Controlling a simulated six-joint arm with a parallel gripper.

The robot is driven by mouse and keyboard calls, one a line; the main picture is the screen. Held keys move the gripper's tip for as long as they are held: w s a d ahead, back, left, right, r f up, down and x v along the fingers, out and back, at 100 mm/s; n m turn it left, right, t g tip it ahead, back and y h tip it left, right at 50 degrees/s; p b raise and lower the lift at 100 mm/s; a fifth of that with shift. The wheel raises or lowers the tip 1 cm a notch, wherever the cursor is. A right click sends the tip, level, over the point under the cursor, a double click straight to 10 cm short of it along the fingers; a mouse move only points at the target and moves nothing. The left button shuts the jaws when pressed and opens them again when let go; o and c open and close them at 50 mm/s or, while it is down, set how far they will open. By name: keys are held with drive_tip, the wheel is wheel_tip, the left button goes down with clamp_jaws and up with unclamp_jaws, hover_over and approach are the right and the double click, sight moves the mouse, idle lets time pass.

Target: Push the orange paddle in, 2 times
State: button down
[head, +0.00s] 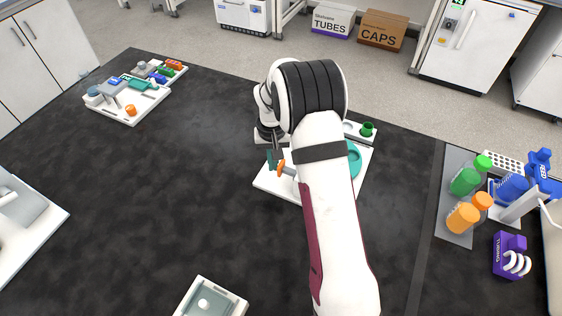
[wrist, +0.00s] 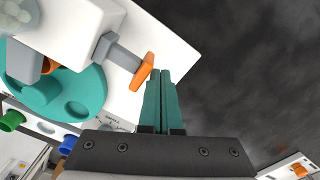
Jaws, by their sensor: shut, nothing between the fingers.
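The orange paddle (wrist: 143,71) sits on the end of a grey stem (wrist: 117,52) that comes out of a white block (wrist: 70,28) in the wrist view. In the head view the paddle (head: 281,167) shows just left of my arm. My gripper (wrist: 162,73) has its two teal fingers together with nothing between them. The fingertips are right beside the paddle's outer face; I cannot tell whether they touch it. In the head view my gripper (head: 272,158) is at the paddle's left, and my arm hides most of the device.
The device's white base (head: 268,184) carries a teal disc (wrist: 88,92) with round wells. A white tray (head: 180,303) lies at the front. The dark bench (head: 190,170) left of the device is clear.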

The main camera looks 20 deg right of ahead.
idle(0.4)
drive_tip(key=shift+s+d, duration=0.85)
drive_tip(key=shift+d, duration=0.05)
drive_tip(key=shift+w+a, duration=0.1)
drive_tip(key=shift+a, duration=0.05)
drive_tip(key=shift+w+a, duration=0.3)
wheel_tip(320, 180, up, 7)
drive_tip(key=shift+w, duration=0.1)
idle(0.7)
